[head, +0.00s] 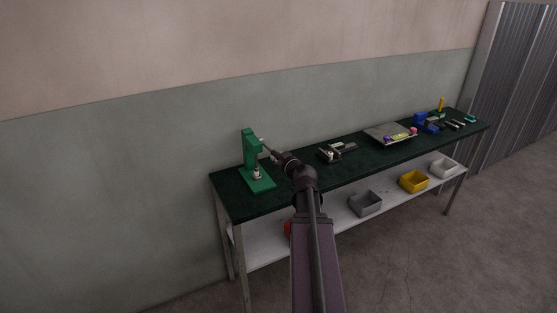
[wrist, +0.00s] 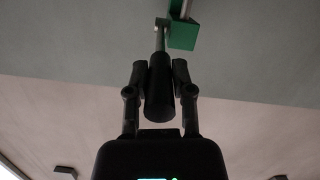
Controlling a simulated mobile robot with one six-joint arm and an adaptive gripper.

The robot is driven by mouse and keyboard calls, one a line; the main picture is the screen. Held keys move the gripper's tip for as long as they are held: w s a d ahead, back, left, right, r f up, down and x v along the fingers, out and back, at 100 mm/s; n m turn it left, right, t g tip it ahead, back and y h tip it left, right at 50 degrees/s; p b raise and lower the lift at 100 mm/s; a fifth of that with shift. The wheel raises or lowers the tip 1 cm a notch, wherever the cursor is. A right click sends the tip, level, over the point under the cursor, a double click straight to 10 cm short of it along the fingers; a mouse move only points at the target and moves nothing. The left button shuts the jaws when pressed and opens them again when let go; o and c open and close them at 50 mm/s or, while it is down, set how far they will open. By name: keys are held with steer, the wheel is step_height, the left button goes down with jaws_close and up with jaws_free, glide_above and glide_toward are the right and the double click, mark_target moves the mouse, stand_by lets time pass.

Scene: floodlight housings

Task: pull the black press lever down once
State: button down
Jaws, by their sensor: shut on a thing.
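The green press (head: 252,158) stands at the left end of the dark green bench top (head: 225,192). Its upper part also shows at the top of the wrist view (wrist: 183,36). The black press lever (wrist: 158,88) has a thick black grip on a thin metal rod that runs to the press. My gripper (wrist: 160,75) has a finger on each side of the black grip and is shut on it. In the head view my gripper (head: 276,155) is small and dark, just right of the press, and the lever is hard to make out there.
A dark fixture (head: 338,152), a grey tray with small coloured parts (head: 378,131) and blue blocks (head: 426,122) stand further right on the bench. Grey (head: 366,203), yellow (head: 413,182) and white (head: 444,169) bins sit on the lower shelf. The wall rises behind the bench.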

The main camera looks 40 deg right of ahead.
steer(key=shift+f, duration=0.15)
steer(key=shift+c, duration=2)
jaws_free()
